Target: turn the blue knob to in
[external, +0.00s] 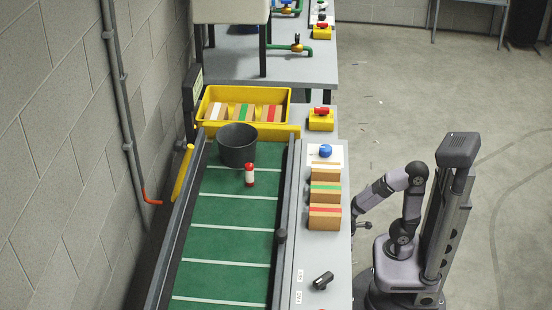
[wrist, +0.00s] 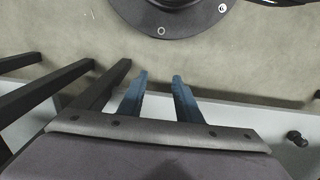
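The blue knob (external: 325,150) sits on a white plate (external: 312,158) at the far end of the grey bench, behind the row of striped blocks. Its pointer and any marks are too small to read. It is not in the wrist view. My gripper (external: 358,218) hangs low at the bench's right edge, well nearer the camera than the knob and apart from it. In the wrist view my gripper (wrist: 161,76) shows two blue-grey fingers apart, with nothing between them.
Several striped blocks (external: 325,193) stand in front of the knob. A red-handled yellow box (external: 321,122) is behind it. A green conveyor (external: 228,238) with a black bin (external: 237,150) runs left. A black lever (external: 323,281) lies on the near bench.

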